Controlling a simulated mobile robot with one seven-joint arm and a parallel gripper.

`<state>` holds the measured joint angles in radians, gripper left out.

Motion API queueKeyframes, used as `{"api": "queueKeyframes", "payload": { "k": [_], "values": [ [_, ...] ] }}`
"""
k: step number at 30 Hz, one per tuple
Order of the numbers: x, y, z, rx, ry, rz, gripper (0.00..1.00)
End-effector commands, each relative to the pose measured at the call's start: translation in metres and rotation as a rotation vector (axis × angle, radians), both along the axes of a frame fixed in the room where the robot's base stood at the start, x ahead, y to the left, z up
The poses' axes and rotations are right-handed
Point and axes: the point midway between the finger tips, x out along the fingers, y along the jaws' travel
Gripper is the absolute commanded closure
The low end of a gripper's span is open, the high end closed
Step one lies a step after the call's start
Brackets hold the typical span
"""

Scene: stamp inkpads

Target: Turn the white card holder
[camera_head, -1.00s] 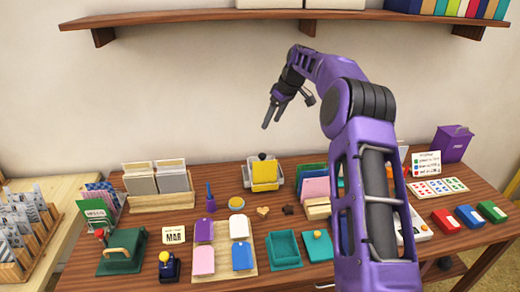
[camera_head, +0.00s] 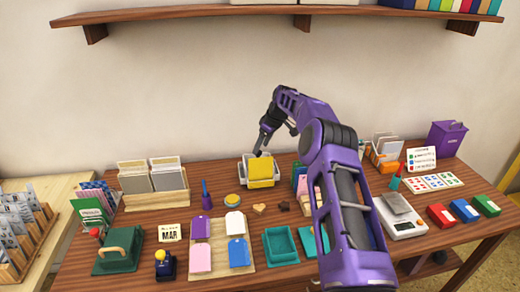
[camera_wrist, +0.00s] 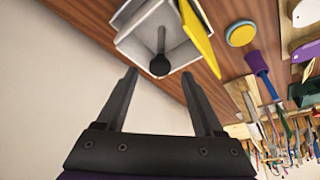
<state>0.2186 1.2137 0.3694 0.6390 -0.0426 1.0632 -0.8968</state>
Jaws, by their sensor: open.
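The white card holder (camera_head: 245,172) stands upright at the back middle of the wooden table with a yellow card (camera_head: 261,174) at its front. In the wrist view the white card holder (camera_wrist: 132,45) is at the top, with a dark round-ended knob (camera_wrist: 159,64) on a stem and the yellow card (camera_wrist: 203,40) to its right. My gripper (camera_head: 261,146) is just above and behind the card in the head view. My gripper (camera_wrist: 158,76) is open, its two fingers apart around the line of the knob, with nothing held. Whether a finger touches the holder I cannot tell.
A wooden card rack (camera_head: 157,199) is to the left. My arm covers part of the table right of the holder, where pink and green cards show. The wall is close behind.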

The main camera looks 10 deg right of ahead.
Motion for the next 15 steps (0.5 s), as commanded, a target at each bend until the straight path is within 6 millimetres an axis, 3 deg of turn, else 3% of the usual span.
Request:
{"api": "queueKeyframes", "payload": {
  "k": [6,15],
  "values": [
    [0.006,0.006,-0.019,0.0,0.0,0.0,0.31],
    [0.007,0.006,-0.022,-0.001,-0.001,0.0,0.31]
  ]
}}
